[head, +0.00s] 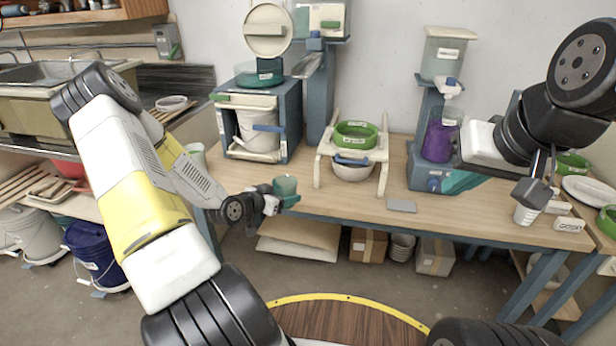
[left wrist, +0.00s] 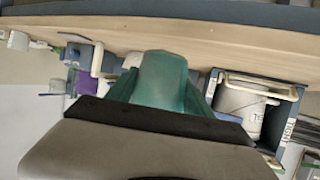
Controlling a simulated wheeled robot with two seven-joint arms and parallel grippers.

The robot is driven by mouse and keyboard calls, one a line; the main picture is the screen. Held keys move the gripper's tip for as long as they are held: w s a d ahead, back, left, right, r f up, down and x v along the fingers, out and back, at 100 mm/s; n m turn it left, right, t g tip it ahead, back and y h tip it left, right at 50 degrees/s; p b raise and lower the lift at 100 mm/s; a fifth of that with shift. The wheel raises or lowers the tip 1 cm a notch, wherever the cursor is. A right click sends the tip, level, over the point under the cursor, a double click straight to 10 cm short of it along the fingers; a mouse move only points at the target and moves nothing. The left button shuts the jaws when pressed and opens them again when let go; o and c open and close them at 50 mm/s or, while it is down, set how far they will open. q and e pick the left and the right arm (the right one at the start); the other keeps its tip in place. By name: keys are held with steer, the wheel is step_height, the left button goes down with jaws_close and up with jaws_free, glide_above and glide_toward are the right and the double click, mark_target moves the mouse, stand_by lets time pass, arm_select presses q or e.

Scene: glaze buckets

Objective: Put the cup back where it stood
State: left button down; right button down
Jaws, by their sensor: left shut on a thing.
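A green, see-through cup (head: 285,185) is held by my left gripper (head: 288,199) in front of the left part of the workbench, close to its front edge. The gripper is shut on it. In the left wrist view the cup (left wrist: 162,80) rises between the fingers, and the dark gripper body hides its lower part. My right gripper (head: 535,190) hangs above the right end of the bench; its jaw gap cannot be made out. A white cup (head: 526,213) with markings stands just below it.
The workbench (head: 340,208) has bare wood along its front and a grey plate (head: 402,205). A blue frame with a white bucket (head: 257,130), a white stand with a green ring (head: 356,134), and a dispenser with a purple vessel (head: 438,140) stand behind.

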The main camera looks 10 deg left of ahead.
arm_select(q)
steer(key=w, duration=0.5)
steer(key=w+f, duration=0.1)
steer(key=w, duration=0.9)
steer(key=shift+w+d+f, duration=0.15)
steer(key=shift+w+f, duration=0.1)
steer(key=shift+s+f, duration=0.1)
steer(key=shift+f, duration=1.6)
steer(key=shift+f, duration=0.15)
steer(key=shift+c, duration=2)
jaws_free()
